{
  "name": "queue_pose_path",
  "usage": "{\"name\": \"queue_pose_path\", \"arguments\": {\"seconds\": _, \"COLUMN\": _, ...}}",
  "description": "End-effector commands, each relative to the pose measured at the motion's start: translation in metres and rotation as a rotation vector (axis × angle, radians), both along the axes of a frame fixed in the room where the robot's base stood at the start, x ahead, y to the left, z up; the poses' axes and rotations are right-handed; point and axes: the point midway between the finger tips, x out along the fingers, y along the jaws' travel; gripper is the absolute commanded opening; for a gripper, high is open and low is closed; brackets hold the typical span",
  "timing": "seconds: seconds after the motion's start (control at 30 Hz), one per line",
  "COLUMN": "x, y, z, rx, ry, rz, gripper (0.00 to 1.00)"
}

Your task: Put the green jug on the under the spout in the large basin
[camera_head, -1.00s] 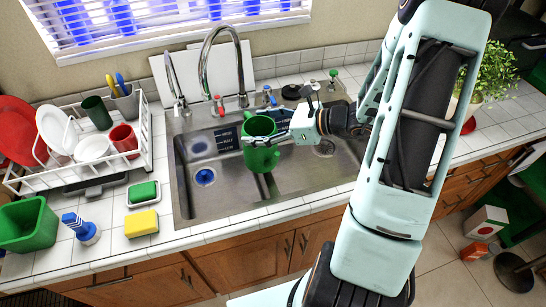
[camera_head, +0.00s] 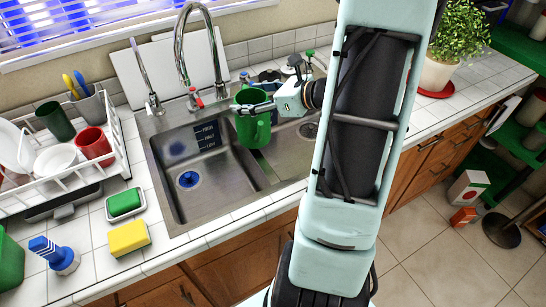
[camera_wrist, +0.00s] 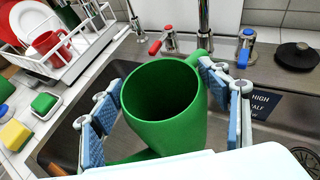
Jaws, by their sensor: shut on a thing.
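The green jug (camera_head: 254,132) is upright in my gripper (camera_head: 255,106), near the divider between the two basins in the head view. In the wrist view the jug (camera_wrist: 160,135) is seen from above, its mouth open and apparently empty. My gripper (camera_wrist: 160,112) has a finger on each side of it. The large basin (camera_head: 225,170), with a blue drain, lies left of the jug. The tall curved spout (camera_head: 181,40) rises behind the sink, left of the jug. I cannot tell the jug's height above the sink.
A dish rack (camera_head: 75,165) with cups and plates stands at the left. A red tap handle (camera_head: 194,98) stands behind the basin. A potted plant (camera_head: 452,50) stands at the right.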

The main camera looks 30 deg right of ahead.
Motion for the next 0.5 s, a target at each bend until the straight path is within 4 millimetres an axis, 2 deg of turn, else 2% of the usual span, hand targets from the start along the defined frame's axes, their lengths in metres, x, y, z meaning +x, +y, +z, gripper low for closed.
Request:
{"name": "queue_pose_path", "arguments": {"seconds": 0.03, "x": -0.003, "y": -0.021, "z": -0.01, "rx": -0.008, "ry": -0.007, "rz": -0.061, "gripper": 0.27}}
{"name": "queue_pose_path", "arguments": {"seconds": 0.3, "x": -0.033, "y": -0.113, "z": 0.006, "rx": -0.01, "ry": -0.01, "rz": -0.376, "gripper": 0.27}}
{"name": "queue_pose_path", "arguments": {"seconds": 0.4, "x": -0.048, "y": -0.138, "z": 0.006, "rx": -0.005, "ry": -0.013, "rz": -0.472, "gripper": 0.27}}
{"name": "queue_pose_path", "arguments": {"seconds": 0.5, "x": -0.057, "y": -0.151, "z": -0.004, "rx": 0.001, "ry": -0.013, "rz": -0.528, "gripper": 0.27}}
